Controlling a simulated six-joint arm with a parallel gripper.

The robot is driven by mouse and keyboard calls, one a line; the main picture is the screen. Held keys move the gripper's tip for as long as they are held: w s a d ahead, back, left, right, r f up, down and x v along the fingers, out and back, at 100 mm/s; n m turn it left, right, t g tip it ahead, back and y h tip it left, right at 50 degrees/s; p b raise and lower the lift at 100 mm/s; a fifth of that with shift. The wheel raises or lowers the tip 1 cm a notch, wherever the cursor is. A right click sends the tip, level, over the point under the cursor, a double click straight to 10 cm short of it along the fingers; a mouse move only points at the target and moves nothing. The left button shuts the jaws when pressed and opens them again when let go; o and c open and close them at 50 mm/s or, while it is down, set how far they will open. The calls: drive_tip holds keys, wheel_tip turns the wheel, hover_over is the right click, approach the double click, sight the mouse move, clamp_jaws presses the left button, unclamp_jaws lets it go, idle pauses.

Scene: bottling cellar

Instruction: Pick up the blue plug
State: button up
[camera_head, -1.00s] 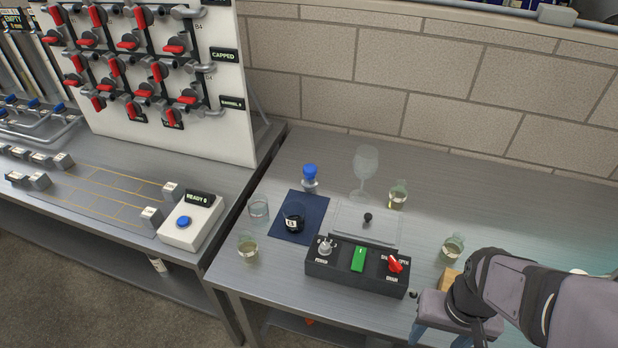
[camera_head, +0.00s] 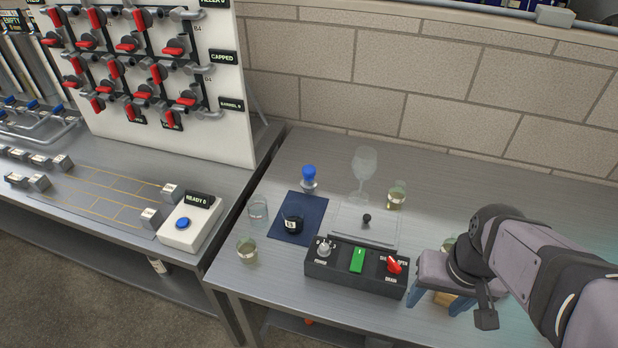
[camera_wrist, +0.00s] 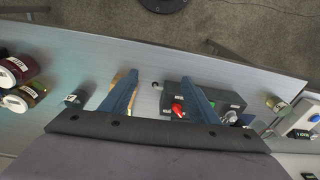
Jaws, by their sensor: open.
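A blue plug (camera_head: 309,172) sits upright on top of a small clear bottle or holder (camera_head: 308,185), toward the back of the right-hand table, just behind the dark blue mat (camera_head: 310,210). My gripper (camera_head: 440,302) is at the right, beyond the right end of the black control box, well apart from the plug. It also shows in the wrist view (camera_wrist: 160,76), its two blue fingers spread with nothing held between them. I cannot make out the plug in the wrist view.
The black control box (camera_head: 340,278), with a green switch and red knob, lies between my gripper and the mat. A clear lidded case (camera_head: 350,226) and a fragile wine glass (camera_head: 364,165) stand near the plug.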

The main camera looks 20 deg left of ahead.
drive_tip(key=w+a+n+t+y+p, duration=0.2)
drive_tip(key=w+a+t, duration=0.1)
drive_tip(key=w+a, duration=0.85)
drive_tip(key=n+t+y+p, duration=0.15)
drive_tip(key=t+p, duration=0.25)
drive_tip(key=t, duration=0.4)
approach(309, 172)
wheel_tip(309, 172, up, 4)
drive_tip(key=w, duration=0.2)
wheel_tip(309, 172, down, 6)
drive_tip(key=w, duration=0.1)
drive_tip(key=shift+w+a+t+y+p, duration=0.3)
drive_tip(key=shift+w+a+y, duration=0.05)
drive_tip(key=shift+p+x, duration=0.65)
drive_tip(key=shift+x, duration=0.1)
drive_tip(key=shift+p+x, duration=0.65)
drive_tip(key=shift+x, duration=1.2)
drive_tip(key=shift+s+f, duration=0.1)
